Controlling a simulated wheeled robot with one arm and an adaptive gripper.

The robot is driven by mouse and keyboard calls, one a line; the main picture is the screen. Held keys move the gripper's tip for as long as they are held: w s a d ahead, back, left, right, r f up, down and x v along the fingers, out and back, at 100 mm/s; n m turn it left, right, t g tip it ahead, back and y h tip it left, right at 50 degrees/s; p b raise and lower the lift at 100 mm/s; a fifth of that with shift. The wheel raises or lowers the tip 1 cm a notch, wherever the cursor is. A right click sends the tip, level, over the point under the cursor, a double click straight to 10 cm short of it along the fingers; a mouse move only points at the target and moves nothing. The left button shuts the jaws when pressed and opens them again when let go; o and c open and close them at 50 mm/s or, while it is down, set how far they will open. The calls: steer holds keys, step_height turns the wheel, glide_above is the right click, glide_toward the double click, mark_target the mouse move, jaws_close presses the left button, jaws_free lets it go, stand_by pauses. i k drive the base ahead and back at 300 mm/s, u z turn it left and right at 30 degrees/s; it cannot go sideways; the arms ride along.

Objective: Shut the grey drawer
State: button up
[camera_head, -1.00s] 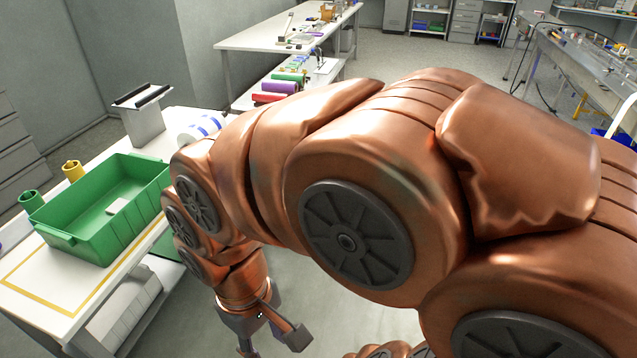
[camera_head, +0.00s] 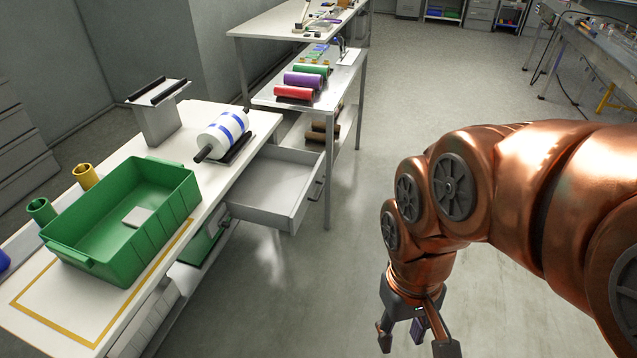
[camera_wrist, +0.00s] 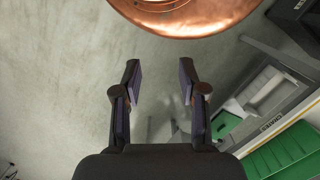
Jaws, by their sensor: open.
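The grey drawer (camera_head: 262,187) is pulled well out of the white table's right side. Its inside looks empty, and its front panel with a dark handle (camera_head: 317,188) faces right, towards my arm. My gripper (camera_head: 416,346) hangs over the floor, pointing down, to the right of the drawer and nearer the camera, clear of it. In the wrist view my gripper (camera_wrist: 160,75) has its two fingers apart with nothing between them. A pale grey recessed shape at the right of that view may be the drawer; I cannot tell for sure.
On the white table (camera_head: 265,122) stand a green crate (camera_head: 165,222), a white roll with blue bands (camera_head: 222,133) and a grey stand (camera_head: 158,118). A shelf table with coloured rolls (camera_head: 305,80) stands just behind the drawer. The floor between drawer and gripper is free.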

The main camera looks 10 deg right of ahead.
mark_target(276, 190)
steer(key=i, duration=0.35)
steer(key=k, duration=0.5)
steer(key=z, duration=0.85)
steer(key=i, duration=0.7)
steer(key=u, duration=1.8)
